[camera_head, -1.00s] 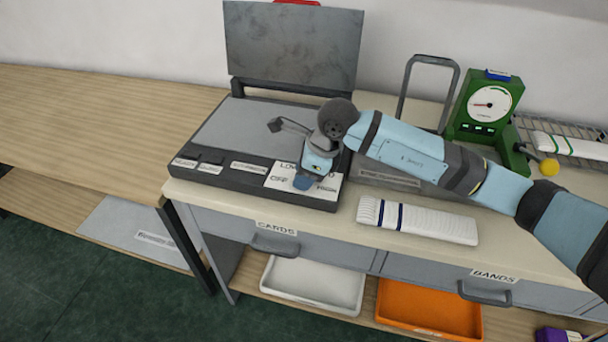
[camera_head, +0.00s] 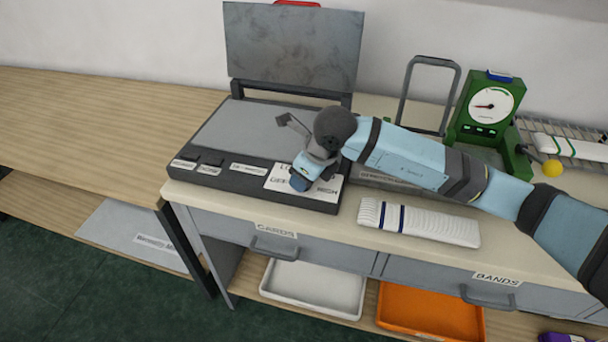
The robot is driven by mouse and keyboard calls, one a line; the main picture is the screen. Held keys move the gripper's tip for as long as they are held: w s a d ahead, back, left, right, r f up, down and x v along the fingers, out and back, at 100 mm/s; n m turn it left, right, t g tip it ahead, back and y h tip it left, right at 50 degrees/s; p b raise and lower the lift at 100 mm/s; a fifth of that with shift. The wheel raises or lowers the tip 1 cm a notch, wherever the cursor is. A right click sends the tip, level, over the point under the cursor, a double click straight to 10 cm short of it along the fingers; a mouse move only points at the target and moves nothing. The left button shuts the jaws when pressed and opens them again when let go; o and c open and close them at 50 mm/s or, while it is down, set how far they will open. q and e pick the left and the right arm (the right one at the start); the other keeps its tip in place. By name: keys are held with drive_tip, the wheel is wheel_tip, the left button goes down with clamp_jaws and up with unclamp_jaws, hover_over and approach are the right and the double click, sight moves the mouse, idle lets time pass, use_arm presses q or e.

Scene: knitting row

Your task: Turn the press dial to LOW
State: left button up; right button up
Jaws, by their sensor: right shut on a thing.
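The press (camera_head: 250,131) stands open on the table, its flat grey lid (camera_head: 290,45) raised at the back. A white label plate (camera_head: 283,184) at its front right carries the dial's markings, partly covered by my gripper. The blue dial (camera_head: 299,182) shows just below my right gripper (camera_head: 303,174). My right gripper points down and is shut on the dial. The dial's pointer and exact setting are hidden or too small to read. My left gripper is not in view.
A folded white knit piece with blue stripes (camera_head: 418,222) lies right of the press. A green gauge device (camera_head: 484,115) with a yellow knob stands at the back right. A grey upright frame (camera_head: 432,62) stands behind my right arm. Drawers and trays are below.

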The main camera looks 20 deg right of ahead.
drive_tip(key=o, duration=0.9)
drive_tip(key=v, duration=1.4)
drive_tip(key=shift+d+f+p, duration=0.1)
drive_tip(key=shift+p, duration=0.25)
